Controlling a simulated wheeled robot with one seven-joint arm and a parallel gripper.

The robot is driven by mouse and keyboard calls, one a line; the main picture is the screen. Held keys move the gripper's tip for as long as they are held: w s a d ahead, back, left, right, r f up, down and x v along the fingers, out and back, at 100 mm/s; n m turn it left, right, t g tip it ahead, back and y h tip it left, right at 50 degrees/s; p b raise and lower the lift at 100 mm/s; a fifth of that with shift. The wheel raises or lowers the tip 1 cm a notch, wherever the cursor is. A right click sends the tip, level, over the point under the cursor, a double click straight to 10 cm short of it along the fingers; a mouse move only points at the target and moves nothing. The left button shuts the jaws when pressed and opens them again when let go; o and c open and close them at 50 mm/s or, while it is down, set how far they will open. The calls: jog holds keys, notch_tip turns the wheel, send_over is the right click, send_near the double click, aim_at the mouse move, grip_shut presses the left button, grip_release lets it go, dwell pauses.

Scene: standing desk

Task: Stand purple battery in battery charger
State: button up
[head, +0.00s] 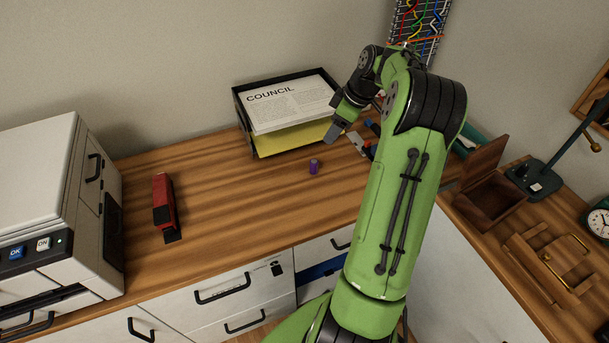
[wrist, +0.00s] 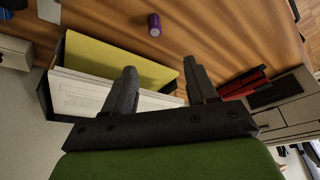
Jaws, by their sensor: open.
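The small purple battery (head: 313,167) stands upright on the wooden desk, in front of the paper tray. In the wrist view the battery (wrist: 154,25) shows near the top edge, beyond my fingertips and apart from them. My gripper (head: 347,138) is open and empty, above the desk to the right of the battery and near the tray's right end. Its two dark fingers (wrist: 160,66) are spread in the wrist view. I cannot make out the battery charger; my green arm hides part of the desk on the right.
A black tray (head: 243,125) with white and yellow papers lies behind the battery. A red stapler (head: 163,203) and a white printer (head: 35,180) stand at left. An open wooden box (head: 487,205) is at right. The desk between stapler and battery is clear.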

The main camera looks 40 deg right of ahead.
jog(key=b, duration=0.3)
send_over(316, 161)
jog(key=s+d, duration=0.1)
jog(key=s, duration=0.1)
notch_tip(316, 161, down, 11)
jog(key=shift+r, duration=0.15)
jog(key=b+x, duration=0.2)
jog(key=x, duration=0.3)
jog(key=shift+w+a+f, duration=0.1)
jog(key=shift+w+f, duration=0.1)
jog(key=shift+r, duration=0.15)
grip_shut()
